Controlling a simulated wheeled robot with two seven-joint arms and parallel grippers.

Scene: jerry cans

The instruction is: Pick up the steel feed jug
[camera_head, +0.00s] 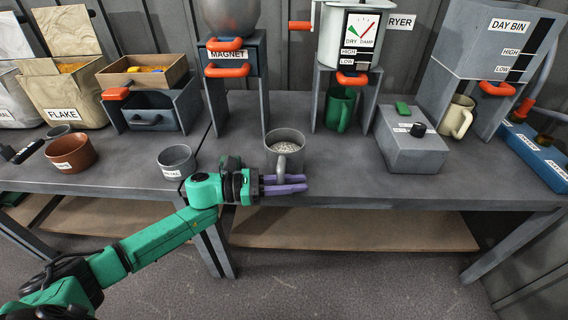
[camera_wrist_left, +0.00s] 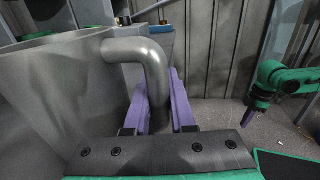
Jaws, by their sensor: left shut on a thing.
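The steel feed jug (camera_head: 285,142) is a grey metal mug filled with pale grains, upright at the table's front edge in the head view. Its base is partly hidden by my gripper, so I cannot tell if it touches the table. Its handle faces me. My left gripper (camera_head: 284,183) is shut on that handle with purple fingers. In the left wrist view the curved handle (camera_wrist_left: 152,62) passes between the fingers (camera_wrist_left: 160,108), and the jug wall (camera_wrist_left: 60,90) fills the left side. My right gripper (camera_wrist_left: 252,112) shows small at the right there; its opening is unclear.
The grey table (camera_head: 235,125) holds a small grey cup (camera_head: 176,160), a brown cup (camera_head: 71,152) and a grey box with a black knob (camera_head: 408,145). A green jug (camera_head: 340,108) stands under the dryer and a cream jug (camera_head: 456,117) under the day bin. Bare table lies behind the jug.

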